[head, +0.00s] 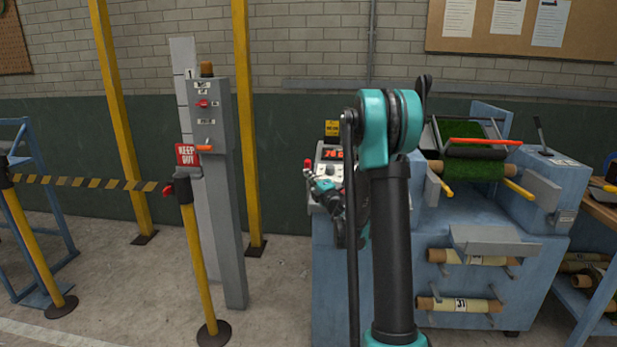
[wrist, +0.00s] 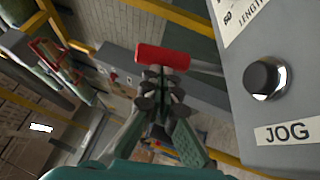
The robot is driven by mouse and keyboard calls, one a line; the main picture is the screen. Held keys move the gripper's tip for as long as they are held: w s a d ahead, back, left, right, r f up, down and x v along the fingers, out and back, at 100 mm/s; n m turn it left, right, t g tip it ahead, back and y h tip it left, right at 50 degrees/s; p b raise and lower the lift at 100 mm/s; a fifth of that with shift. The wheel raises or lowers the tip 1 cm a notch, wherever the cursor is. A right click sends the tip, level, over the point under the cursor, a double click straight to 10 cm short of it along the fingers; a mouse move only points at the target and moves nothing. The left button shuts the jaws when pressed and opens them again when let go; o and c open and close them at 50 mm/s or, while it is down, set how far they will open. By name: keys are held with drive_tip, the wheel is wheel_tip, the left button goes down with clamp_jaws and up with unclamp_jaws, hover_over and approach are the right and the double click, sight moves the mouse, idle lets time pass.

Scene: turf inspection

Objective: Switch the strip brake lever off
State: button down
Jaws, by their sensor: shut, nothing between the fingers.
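A lever with a red cylindrical grip (wrist: 162,57) and a grey rod stands out from the side of the grey control box (wrist: 285,125) in the wrist view. In the head view the red grip (head: 307,165) shows at the left side of the box. No label names it as the strip brake. My gripper (wrist: 160,80) is shut and empty, its fingertips right at the red grip; I cannot tell whether they touch. In the head view my gripper (head: 332,193) is low in front of the box, partly hidden by my arm.
The box carries a black JOG knob (wrist: 264,78) and a red number display (head: 333,154). A blue machine with a green turf roll (head: 475,168) and a black-handled lever (head: 540,132) stands right. A grey post (head: 208,118) and yellow barrier poles (head: 199,270) stand left, with open floor between.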

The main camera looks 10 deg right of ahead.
drive_tip(key=w+d+r, duration=0.2)
drive_tip(key=w+d, duration=0.1)
drive_tip(key=w, duration=0.8)
drive_tip(key=shift+r, duration=0.1)
